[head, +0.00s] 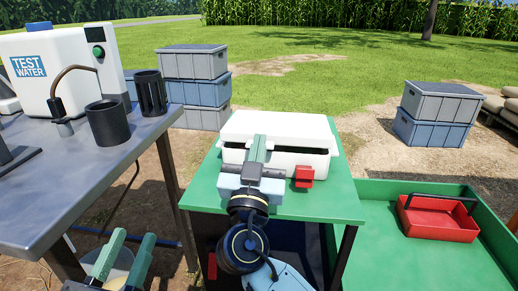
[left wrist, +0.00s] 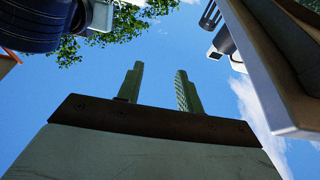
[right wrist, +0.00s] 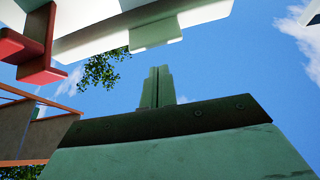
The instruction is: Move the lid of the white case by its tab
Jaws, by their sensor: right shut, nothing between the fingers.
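The white case (head: 300,160) stands on the green table, with a dark gap along its front between the body and the lid (head: 280,127). A red latch (head: 304,176) is on its front; it also shows in the right wrist view (right wrist: 38,50). My right gripper (head: 258,145) is shut and empty in front of the case, its fingers over the front of the lid in the head view.
A metal table (head: 120,150) at the left holds the test-water machine (head: 65,70) and dark cups (head: 108,122). A red tray (head: 435,222) lies in the green-walled bed at the right.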

